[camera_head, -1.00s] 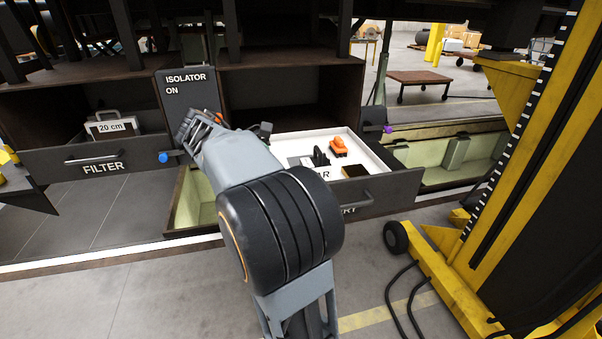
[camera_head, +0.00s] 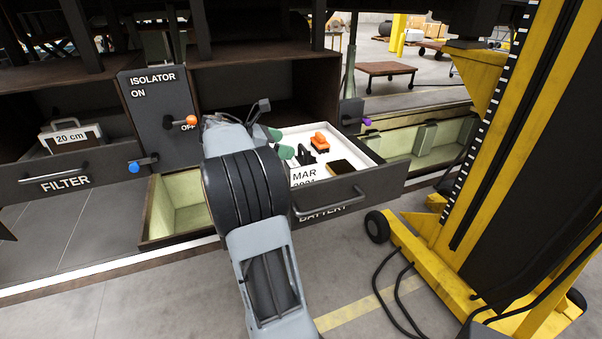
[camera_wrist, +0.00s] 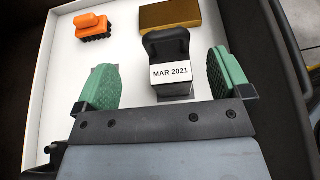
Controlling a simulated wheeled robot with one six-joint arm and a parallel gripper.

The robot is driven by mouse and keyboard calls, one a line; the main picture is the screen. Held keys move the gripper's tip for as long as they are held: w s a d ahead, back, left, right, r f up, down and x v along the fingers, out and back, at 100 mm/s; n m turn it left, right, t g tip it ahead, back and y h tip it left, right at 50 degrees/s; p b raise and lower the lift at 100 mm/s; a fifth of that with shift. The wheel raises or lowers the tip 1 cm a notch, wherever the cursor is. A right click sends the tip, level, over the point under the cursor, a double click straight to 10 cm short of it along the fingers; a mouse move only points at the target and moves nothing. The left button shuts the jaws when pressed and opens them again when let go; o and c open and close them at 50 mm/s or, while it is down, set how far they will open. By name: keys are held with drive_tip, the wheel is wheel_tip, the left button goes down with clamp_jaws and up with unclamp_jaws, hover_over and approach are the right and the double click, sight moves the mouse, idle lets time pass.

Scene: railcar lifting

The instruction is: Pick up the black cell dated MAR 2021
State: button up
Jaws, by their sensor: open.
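The black cell (camera_wrist: 168,48) has a black handle on top and a white label reading MAR 2021. It stands in the open battery drawer and lies between my gripper's green finger pads in the wrist view. My gripper (camera_wrist: 172,82) is open, with a pad on each side of the cell and a gap to each. In the head view my gripper (camera_head: 278,143) is over the drawer's left part. There the cell (camera_head: 305,156) shows only as a dark handle beside the pads, and a large white MAR label is partly visible in front of it.
The white-lined drawer (camera_head: 369,154) also holds an orange brush-like block (camera_wrist: 93,27) and a brown-gold block (camera_wrist: 170,15). The isolator panel (camera_head: 150,100) with an orange-tipped lever stands left. A yellow lifting column (camera_head: 500,130) stands right.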

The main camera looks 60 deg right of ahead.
sight(300, 146)
drive_tip(key=x, duration=0.2)
drive_tip(key=p+x, duration=0.1)
drive_tip(key=x, duration=0.1)
drive_tip(key=shift+s+a+r, duration=0.2)
drive_tip(key=shift+s+r, duration=0.05)
drive_tip(key=shift+s, duration=0.1)
drive_tip(key=shift+x, duration=0.75)
drive_tip(key=shift+c, duration=0.4)
drive_tip(key=shift+w, duration=0.1)
clamp_jaws()
